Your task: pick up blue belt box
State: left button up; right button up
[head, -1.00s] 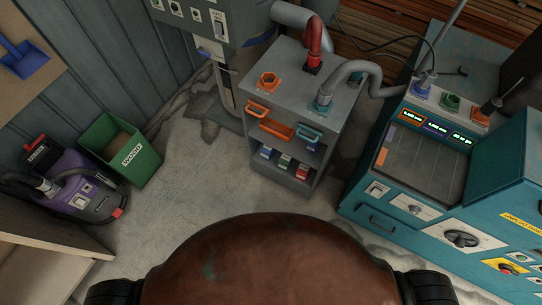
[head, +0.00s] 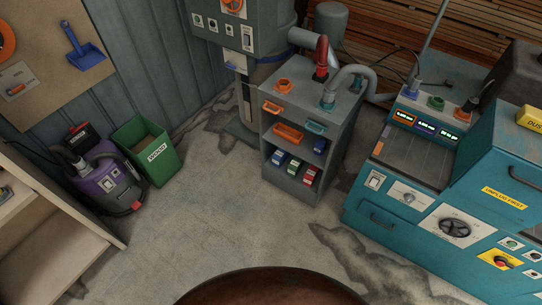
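A grey cabinet (head: 330,108) with open shelves stands near the middle of the head view. On its lower shelf small boxes stand in a row: a blue box (head: 278,158) at the left, a green box (head: 294,166) in the middle and a red box (head: 310,176) at the right. Another blue item (head: 320,145) sits on the shelf above, at the right side. The labels are too small to read, so I cannot tell which blue one is the belt box. Neither of my grippers is in view.
An orange bin (head: 288,133) is on the upper shelf. A teal machine (head: 390,215) stands right of the cabinet. A green wood bin (head: 150,152) and a purple vacuum (head: 108,185) stand at the left. The concrete floor (head: 215,215) before the cabinet is clear.

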aim_at(280, 155)
jog(key=u, duration=0.65)
jog(key=i, duration=1.5)
jog(key=z, duration=0.2)
